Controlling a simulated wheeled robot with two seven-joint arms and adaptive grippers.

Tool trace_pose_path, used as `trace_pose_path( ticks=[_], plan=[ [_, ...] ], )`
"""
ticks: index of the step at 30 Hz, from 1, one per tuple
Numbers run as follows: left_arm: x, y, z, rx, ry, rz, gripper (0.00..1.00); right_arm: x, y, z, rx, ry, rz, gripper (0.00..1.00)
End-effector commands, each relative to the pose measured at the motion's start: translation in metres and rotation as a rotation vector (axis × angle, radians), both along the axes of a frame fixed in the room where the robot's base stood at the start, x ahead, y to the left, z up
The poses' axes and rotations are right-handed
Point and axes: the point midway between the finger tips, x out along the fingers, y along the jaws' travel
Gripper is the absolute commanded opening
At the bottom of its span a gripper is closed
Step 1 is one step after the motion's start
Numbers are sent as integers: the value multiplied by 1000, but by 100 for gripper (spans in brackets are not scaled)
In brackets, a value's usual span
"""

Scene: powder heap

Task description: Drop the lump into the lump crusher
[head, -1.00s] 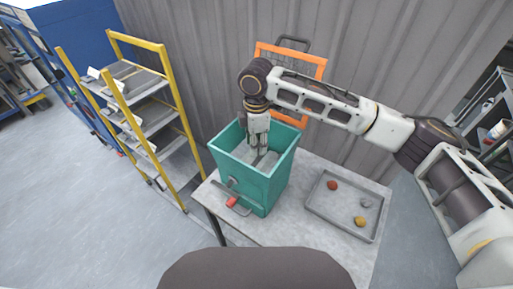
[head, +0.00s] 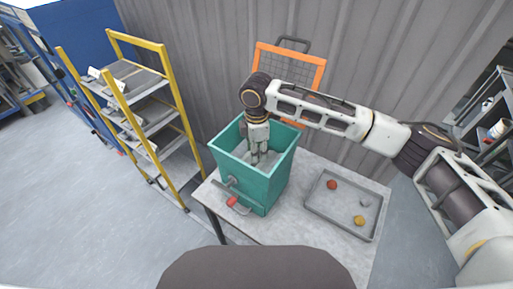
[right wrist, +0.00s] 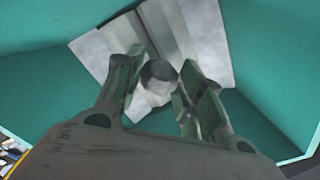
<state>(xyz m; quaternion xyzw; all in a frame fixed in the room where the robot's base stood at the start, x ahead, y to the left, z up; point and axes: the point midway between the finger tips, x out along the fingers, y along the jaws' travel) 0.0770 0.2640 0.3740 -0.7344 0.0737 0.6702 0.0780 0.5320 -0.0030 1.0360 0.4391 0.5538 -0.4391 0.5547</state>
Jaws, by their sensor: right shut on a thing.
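The lump crusher (head: 262,188) is a teal open-topped hopper with a red-handled crank on its front, standing on a grey table. My right gripper (head: 256,156) points straight down inside its mouth. In the right wrist view the gripper (right wrist: 158,82) is shut on a round grey lump (right wrist: 157,73), held between the green-padded fingertips. Below the lump are pale metal plates (right wrist: 200,35) at the bottom of the hopper, with teal walls around. The lump is too small to make out in the head view. My left gripper is out of view.
A shallow grey tray (head: 318,212) to the right holds a red lump (head: 331,184), a grey lump (head: 365,202) and a yellow lump (head: 359,220). An orange-framed mesh rack (head: 322,68) stands behind the table. A yellow shelf unit (head: 171,95) stands at left.

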Motion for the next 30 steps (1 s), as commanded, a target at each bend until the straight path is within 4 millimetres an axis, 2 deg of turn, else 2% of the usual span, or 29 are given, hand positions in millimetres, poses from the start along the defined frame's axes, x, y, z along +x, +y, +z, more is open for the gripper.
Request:
trace_pose_path(
  ticks=[11, 12, 16, 30],
  plan=[
    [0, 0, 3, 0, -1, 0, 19, 0, 0, -5, 0, 1, 0, 14],
    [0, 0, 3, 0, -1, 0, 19, 0, 0, -5, 0, 1, 0, 42],
    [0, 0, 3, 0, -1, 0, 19, 0, 0, -5, 0, 1, 0, 58],
    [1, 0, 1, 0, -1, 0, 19, 0, 0, -3, 0, 0, 0, 60]
  ],
)
